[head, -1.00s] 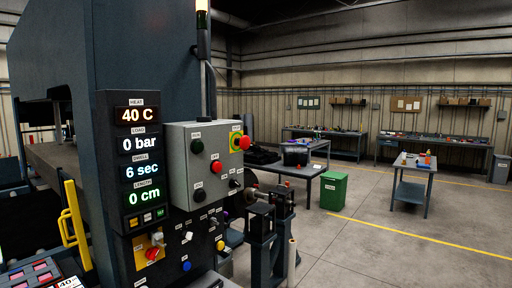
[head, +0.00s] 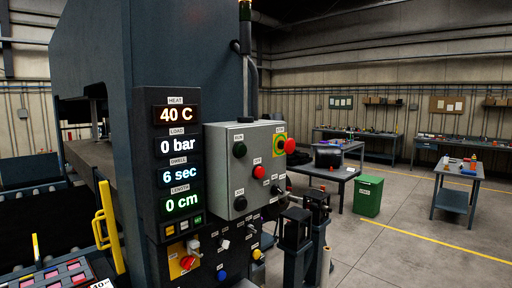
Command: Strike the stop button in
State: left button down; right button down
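A grey control box (head: 222,198) is mounted on the front of the dark press (head: 186,60). A larger red mushroom button (head: 290,146) stands out from a yellow plate (head: 279,147) at the box's upper right. Neither of my grippers is in view.
A display panel (head: 154,146) reads 40 C, 0 bar, 6 sec and 0 cm. A red knob on a yellow plate (head: 176,268) sits below it. A yellow handle (head: 108,228) is at left. Dark posts (head: 297,230) stand right of the box. Open floor (head: 400,255) lies at right.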

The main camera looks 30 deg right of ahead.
aim_at(289, 146)
jog(key=u, duration=0.05)
jog(key=i, duration=1.2)
jog(key=z, duration=0.85)
